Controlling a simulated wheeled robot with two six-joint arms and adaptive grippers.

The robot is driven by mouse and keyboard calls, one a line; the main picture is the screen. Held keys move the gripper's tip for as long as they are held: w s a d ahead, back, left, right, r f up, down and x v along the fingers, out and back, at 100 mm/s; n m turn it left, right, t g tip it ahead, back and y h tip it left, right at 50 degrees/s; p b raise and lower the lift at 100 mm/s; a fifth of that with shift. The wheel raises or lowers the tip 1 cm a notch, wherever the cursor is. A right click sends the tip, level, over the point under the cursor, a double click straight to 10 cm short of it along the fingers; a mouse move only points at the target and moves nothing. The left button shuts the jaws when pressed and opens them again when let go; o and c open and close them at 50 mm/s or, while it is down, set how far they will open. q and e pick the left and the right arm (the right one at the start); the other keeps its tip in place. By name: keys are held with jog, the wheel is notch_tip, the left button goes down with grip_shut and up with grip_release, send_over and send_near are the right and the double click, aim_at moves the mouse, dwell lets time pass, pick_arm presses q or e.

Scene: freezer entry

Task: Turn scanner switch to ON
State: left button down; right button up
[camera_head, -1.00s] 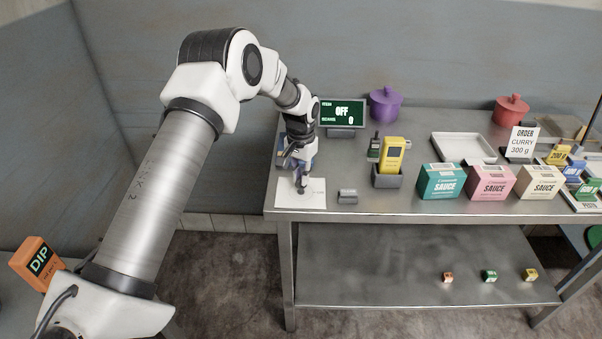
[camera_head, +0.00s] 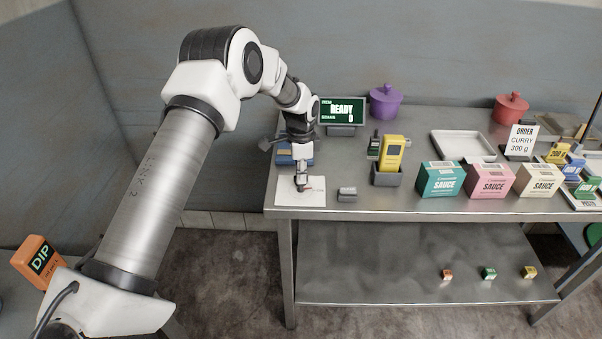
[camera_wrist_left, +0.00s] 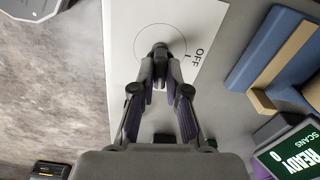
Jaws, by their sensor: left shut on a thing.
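The scanner switch is a dark knob (camera_wrist_left: 160,52) on a white plate (camera_head: 315,198) at the table's front left corner. In the left wrist view the plate (camera_wrist_left: 122,40) carries a drawn circle and the word OFF. My left gripper (camera_head: 301,188) reaches down over the plate. In the left wrist view its fingertips (camera_wrist_left: 160,70) are shut on the knob and hide part of it. The display (camera_head: 342,111) behind reads READY and 0; it also shows in the left wrist view (camera_wrist_left: 290,155). My right gripper is not in view.
A yellow scanner (camera_head: 391,152) stands in a grey holder right of the plate. A small grey block (camera_head: 347,194) lies beside the plate. Sauce boxes (camera_head: 439,179) line the front edge, with a white tray (camera_head: 462,146) behind. A blue item (camera_head: 290,158) lies behind the gripper.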

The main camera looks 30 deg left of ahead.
pick_arm(q)
jog(key=shift+s+f+m, duration=0.1)
jog(key=shift+m, duration=0.8)
jog(key=c, duration=1.2)
grip_release()
notch_tip(320, 180, up, 12)
jog(key=shift+r, duration=0.1)
